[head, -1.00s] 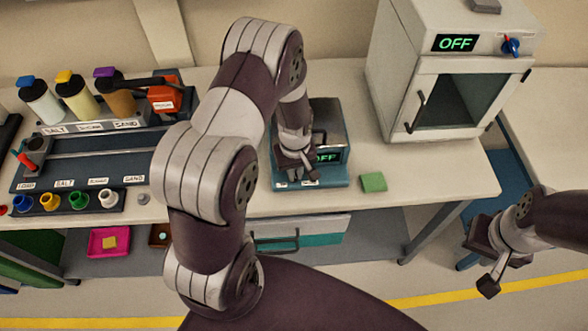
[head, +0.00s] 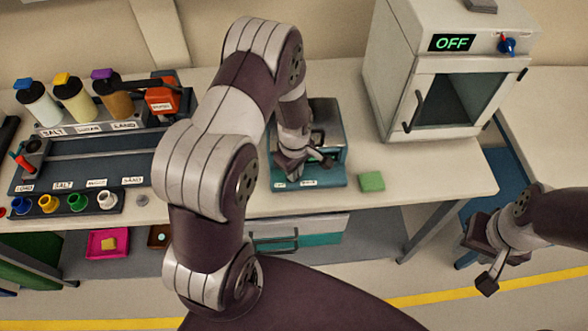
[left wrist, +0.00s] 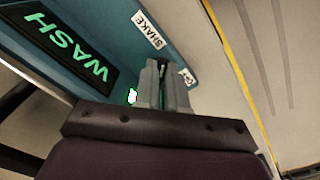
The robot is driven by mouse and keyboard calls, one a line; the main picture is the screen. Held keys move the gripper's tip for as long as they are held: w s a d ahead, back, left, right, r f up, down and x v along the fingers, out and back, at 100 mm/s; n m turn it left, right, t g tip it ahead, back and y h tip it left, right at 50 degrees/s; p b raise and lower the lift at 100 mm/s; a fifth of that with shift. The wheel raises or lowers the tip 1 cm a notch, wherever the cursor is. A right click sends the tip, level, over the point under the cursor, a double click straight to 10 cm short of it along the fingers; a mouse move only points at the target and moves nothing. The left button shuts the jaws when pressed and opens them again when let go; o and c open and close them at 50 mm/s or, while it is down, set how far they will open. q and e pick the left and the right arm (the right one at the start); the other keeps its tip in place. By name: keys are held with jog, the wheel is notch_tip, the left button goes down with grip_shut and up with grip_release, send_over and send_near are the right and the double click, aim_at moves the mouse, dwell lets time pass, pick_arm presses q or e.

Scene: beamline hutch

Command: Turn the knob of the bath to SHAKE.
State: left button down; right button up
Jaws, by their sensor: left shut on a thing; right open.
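The bath (head: 327,114) is a small box on a teal base on the bench in the head view. Its screen (left wrist: 67,47) reads WASH in green in the left wrist view. A SHAKE label (left wrist: 148,30) is on the teal panel, beside my left fingertips. My left gripper (left wrist: 161,85) is shut at the panel, on the knob. In the head view my left gripper (head: 293,167) is at the bath's front. My right gripper (head: 481,262) is open and empty, off the bench's right end.
A white oven (head: 396,90) with an OFF screen and a blue knob (head: 507,46) stands right of the bath. A green block (head: 371,181) lies close to the bath's front right. A rack of bottles (head: 75,100) and coloured cups (head: 48,203) are at left.

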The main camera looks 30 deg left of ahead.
dwell(0.3)
pick_arm(q)
jog(key=c, duration=1.2)
grip_release()
notch_tip(320, 180, up, 13)
jog(key=b, duration=0.1)
jog(key=shift+f+b, duration=0.15)
jog(key=shift+b, duration=0.2)
jog(key=s+d+r+m+t, duration=0.1)
jog(key=s+d+r+m, duration=0.2)
jog(key=s+m, duration=0.7)
jog(key=d+m, duration=0.1)
jog(key=m, duration=0.3)
jog(key=shift+s+m, duration=0.15)
jog(key=shift+m, duration=0.15)
